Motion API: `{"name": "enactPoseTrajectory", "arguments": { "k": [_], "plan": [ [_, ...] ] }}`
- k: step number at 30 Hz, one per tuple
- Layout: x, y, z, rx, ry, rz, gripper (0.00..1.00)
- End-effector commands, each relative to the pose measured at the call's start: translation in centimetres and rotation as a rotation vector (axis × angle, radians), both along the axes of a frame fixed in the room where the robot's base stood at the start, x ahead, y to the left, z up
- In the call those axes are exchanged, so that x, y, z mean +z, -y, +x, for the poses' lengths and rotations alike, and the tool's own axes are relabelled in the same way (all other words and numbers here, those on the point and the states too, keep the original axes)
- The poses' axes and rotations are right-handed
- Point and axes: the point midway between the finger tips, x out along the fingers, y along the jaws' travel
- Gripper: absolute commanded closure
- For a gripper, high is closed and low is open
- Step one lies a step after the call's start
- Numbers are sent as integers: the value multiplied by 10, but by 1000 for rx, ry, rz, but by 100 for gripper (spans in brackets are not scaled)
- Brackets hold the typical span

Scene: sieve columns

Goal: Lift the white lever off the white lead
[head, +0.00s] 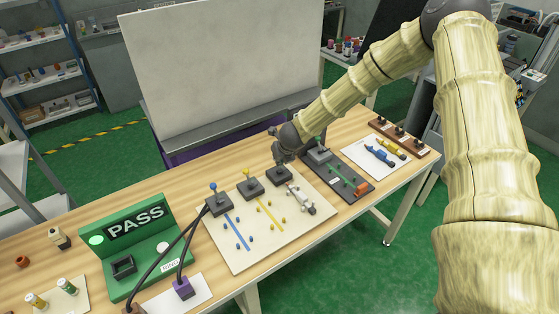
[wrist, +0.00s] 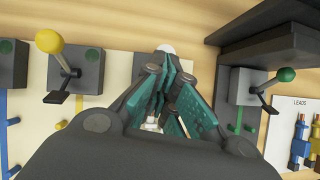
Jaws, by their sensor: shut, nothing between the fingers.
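The white lever's round white knob (wrist: 166,48) shows in the wrist view just beyond my fingers. The rest of the lever is hidden behind my gripper. Its dark block (head: 279,175) stands third in the row on the cream board in the head view. A white lead (head: 303,200) lies on the board in front of that block. A small whitish piece (wrist: 152,123) shows between my fingers in the wrist view, probably part of the lead. My gripper (head: 282,158) is shut and empty, low over the block; it fills the middle of the wrist view (wrist: 168,100). Contact with the lever cannot be told.
The yellow lever (wrist: 50,42) stands left, the green lever (wrist: 285,75) right. The blue lever (head: 213,187) is further left. A green PASS stand (head: 135,240) with dark cables is at the left. Blue and yellow leads (head: 380,155) lie on a white sheet at the right.

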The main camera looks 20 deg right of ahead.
Motion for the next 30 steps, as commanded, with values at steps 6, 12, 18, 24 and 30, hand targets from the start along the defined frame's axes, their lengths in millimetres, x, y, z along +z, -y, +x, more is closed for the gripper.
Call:
{"name": "enactPoseTrajectory", "arguments": {
  "k": [6,12,18,24,30],
  "plan": [
    [0,-1,2,0,0,0,100],
    [0,-1,1,0,0,0,100],
    [1,-1,1,0,0,0,100],
    [11,-2,1,1,1,1,100],
    [34,-6,-2,4,0,1,100]
  ]
}}
